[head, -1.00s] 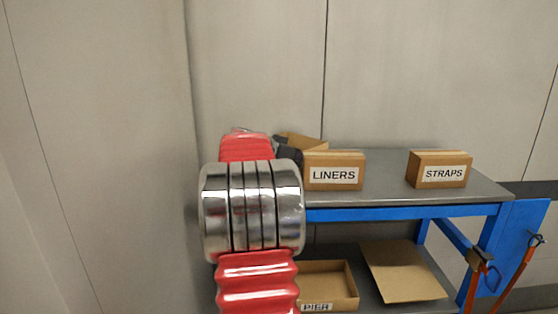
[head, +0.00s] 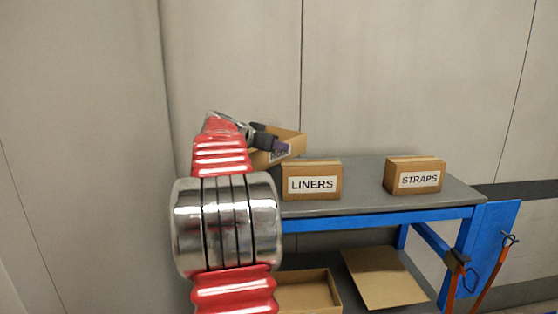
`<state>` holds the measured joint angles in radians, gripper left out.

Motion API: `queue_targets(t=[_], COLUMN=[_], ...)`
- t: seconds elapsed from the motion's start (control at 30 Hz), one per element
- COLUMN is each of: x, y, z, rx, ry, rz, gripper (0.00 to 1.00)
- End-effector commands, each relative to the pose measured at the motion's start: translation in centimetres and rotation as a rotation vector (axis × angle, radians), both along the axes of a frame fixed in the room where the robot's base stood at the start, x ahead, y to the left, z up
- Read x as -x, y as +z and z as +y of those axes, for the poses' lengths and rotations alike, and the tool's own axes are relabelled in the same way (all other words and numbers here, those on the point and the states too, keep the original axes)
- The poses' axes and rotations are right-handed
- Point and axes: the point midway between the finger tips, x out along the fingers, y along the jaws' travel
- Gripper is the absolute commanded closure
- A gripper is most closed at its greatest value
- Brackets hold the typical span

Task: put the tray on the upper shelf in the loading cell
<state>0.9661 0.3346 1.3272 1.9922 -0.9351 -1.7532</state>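A brown open cardboard tray (head: 296,139) is at the far left end of the upper shelf (head: 365,172), behind and left of the LINERS box. It looks tilted, and a label on its near wall is mostly covered. My gripper (head: 280,147), dark with a purplish tip, is shut on this near wall. The tray appears to be held above the shelf top, but its lower edge is partly hidden by the LINERS box and my red and chrome arm, so I cannot tell the gap.
The LINERS box (head: 312,182) and the STRAPS box (head: 414,177) stand on the upper shelf, with bare grey surface between them. On the lower shelf are another open tray (head: 318,294) and a flat cardboard sheet (head: 383,279). A blue panel (head: 497,232) with orange-handled tools is at right.

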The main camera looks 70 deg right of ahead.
Motion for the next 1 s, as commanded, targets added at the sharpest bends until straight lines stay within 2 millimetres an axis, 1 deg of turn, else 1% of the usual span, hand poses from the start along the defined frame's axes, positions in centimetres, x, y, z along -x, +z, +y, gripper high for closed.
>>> queue_targets(t=[0.03, 0.2, 0.53, 0.87, 1.0], x=[0.0, 0.0, 0.0, -1.0, -1.6], y=[0.9, 2.7, 5.2, 5.3, 5.3], z=[0.0, 0.0, 0.0, 2.9, 4.6], rx=[0.002, 0.002, 0.001, 0.0, 0.0], ry=[0.0, 0.0, 0.001, 0.002, 0.003], rz=[-0.002, -0.002, 0.0, 0.0, 0.001], gripper=[1.0, 1.0, 1.0, 1.0, 1.0])
